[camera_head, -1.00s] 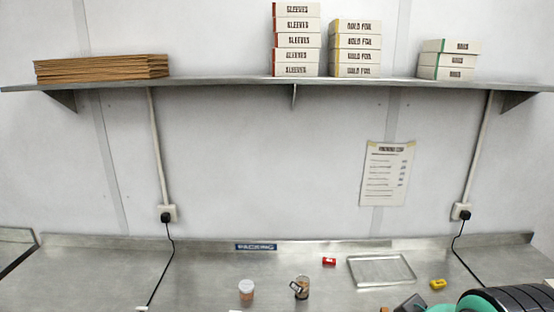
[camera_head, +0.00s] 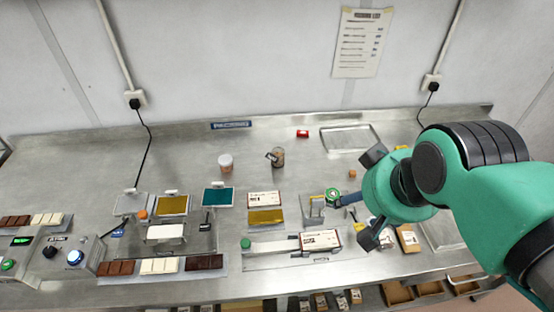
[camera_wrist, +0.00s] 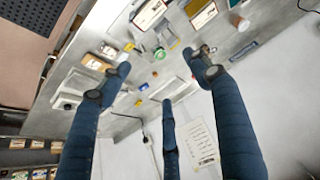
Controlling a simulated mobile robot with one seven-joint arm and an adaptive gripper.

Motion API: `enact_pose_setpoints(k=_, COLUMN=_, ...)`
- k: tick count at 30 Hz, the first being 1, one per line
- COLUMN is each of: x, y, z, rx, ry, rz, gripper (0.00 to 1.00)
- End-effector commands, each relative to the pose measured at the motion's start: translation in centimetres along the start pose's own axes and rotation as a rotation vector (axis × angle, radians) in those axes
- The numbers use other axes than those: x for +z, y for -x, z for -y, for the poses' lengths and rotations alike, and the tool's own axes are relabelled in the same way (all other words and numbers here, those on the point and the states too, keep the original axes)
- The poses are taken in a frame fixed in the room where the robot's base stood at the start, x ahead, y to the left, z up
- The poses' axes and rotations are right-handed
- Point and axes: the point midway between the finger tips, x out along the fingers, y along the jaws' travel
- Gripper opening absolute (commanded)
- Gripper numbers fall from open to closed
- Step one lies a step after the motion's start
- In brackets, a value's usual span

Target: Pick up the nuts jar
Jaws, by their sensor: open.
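Two small jars stand upright at the back middle of the steel bench. One is a clear jar with a white lid and pinkish-brown contents (camera_head: 226,164). The other is a darker brown jar (camera_head: 277,158) with something grey leaning at its top. I cannot read which one holds nuts. A round green-topped item (camera_head: 333,196) stands nearer my gripper and also shows in the wrist view (camera_wrist: 160,53). My gripper (camera_head: 361,198) is open and empty, above the bench right of both jars. Its three spread fingers (camera_wrist: 161,82) show in the wrist view.
Coloured plates, chocolate bars (camera_head: 159,266) and a control box (camera_head: 70,256) fill the front left. Cartons (camera_head: 408,238) lie below my gripper. Bare steel surrounds the jars.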

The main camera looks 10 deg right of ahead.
Motion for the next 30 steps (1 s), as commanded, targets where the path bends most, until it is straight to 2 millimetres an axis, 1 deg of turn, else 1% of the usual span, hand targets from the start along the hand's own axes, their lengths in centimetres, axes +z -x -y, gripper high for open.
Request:
enact_pose_setpoints(k=5, x=0.0, y=0.0, z=0.0, rx=0.0, ry=0.0, rz=0.0, gripper=0.63)
enact_pose_setpoints(k=6, x=0.0, y=0.0, z=0.0, rx=0.0, ry=0.0, rz=0.0, gripper=0.65)
enact_pose_setpoints(k=14, x=0.0, y=0.0, z=0.0, rx=0.0, ry=0.0, rz=0.0, gripper=0.65)
enact_pose_setpoints(k=19, x=-0.6, y=0.1, z=0.1, rx=-0.001, ry=0.0, rz=0.004, gripper=0.65)
enact_pose_setpoints(k=23, x=-1.9, y=0.2, z=0.1, rx=-0.002, ry=0.0, rz=0.017, gripper=0.65)
enact_pose_setpoints(k=26, x=-3.7, y=0.2, z=0.3, rx=-0.004, ry=0.0, rz=0.031, gripper=0.65)
enact_pose_setpoints(k=29, x=-5.9, y=0.0, z=0.5, rx=-0.006, ry=0.0, rz=0.05, gripper=0.65)
enact_pose_setpoints(k=30, x=-6.9, y=0.0, z=0.6, rx=-0.007, ry=0.0, rz=0.058, gripper=0.65)
